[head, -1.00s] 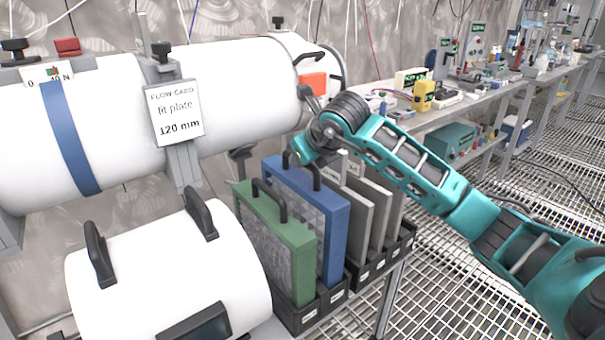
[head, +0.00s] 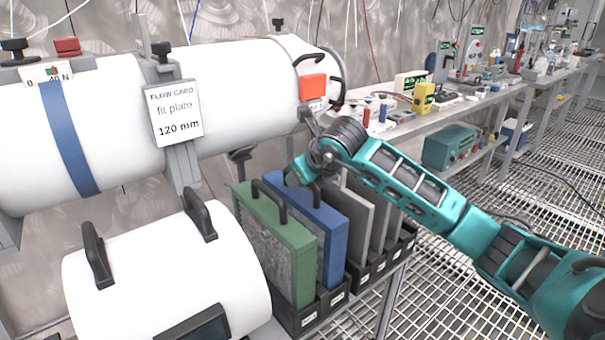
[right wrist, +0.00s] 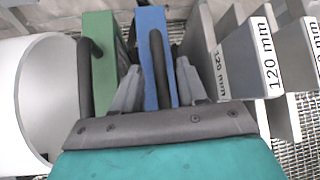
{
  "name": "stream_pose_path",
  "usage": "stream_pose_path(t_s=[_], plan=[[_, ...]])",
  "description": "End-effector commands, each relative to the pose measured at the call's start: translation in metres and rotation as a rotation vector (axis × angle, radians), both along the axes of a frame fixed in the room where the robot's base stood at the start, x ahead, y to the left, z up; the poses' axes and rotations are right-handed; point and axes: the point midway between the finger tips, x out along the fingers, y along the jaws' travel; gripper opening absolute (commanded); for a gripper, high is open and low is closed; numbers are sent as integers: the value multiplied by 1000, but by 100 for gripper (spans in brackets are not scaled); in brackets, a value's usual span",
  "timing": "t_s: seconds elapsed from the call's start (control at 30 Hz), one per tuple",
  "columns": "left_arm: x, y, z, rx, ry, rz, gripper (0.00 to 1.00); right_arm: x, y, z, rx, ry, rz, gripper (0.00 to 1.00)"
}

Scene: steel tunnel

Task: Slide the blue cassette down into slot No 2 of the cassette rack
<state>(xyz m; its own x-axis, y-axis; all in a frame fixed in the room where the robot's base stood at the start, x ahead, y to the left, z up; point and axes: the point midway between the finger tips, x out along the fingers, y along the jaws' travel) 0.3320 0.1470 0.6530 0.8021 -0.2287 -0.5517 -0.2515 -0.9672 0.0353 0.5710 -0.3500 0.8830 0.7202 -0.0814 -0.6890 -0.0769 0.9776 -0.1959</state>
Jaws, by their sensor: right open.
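The blue cassette (head: 335,255) stands upright in the black cassette rack (head: 310,316), between the green cassette (head: 305,270) and the grey plates. Its lower end is inside the rack, and its top is about level with the green one's. The slot labels are too small to read. My right gripper (head: 302,174) is at the blue cassette's top handle. In the right wrist view my open gripper (right wrist: 158,82) has one finger on each side of the dark handle (right wrist: 158,70), with gaps visible. The left gripper is not in view.
Grey plates (head: 358,215) marked 120 mm stand close to the right of the blue cassette. A white cylinder with handles (head: 165,275) is at the left front. A large white tube (head: 225,90) with a flow card (head: 175,112) runs behind. A bench (head: 430,115) extends right.

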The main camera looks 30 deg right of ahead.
Motion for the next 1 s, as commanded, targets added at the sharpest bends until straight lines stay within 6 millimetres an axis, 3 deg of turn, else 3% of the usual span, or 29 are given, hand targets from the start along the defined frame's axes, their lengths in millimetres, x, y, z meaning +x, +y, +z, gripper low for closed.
stream_pose_path(t_s=[0.27,0.7,1.0], plan=[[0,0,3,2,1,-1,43,-3,0,6,-1,-2,0,42],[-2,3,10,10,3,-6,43,-65,7,65,-4,-1,0,42],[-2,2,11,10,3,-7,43,-86,10,85,-1,0,-1,42]])
